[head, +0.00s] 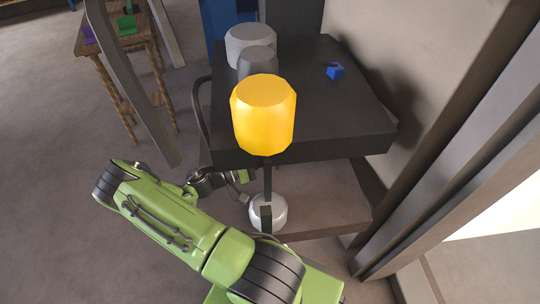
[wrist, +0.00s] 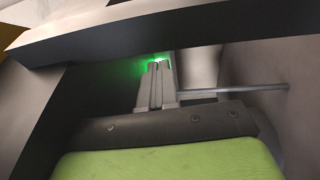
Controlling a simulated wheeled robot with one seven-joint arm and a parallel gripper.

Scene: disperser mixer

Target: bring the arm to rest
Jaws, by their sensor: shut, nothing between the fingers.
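My gripper (head: 243,176) shows in the head view low beside the front of the dark table (head: 330,130), partly hidden by my own green arm. In the wrist view the fingers of my gripper (wrist: 156,84) are together and empty, with a green glow at their tips. The disperser mixer's yellow housing (head: 264,118) stands upright at the table's front edge, above and right of my gripper. A dark post runs down below it to a whitish rounded vessel (head: 268,214).
A light grey cylinder (head: 250,42) and a darker one (head: 258,62) stand behind the yellow housing. A thin metal rod (wrist: 250,90) is close right of the fingers. Open floor (head: 60,120) lies to the left.

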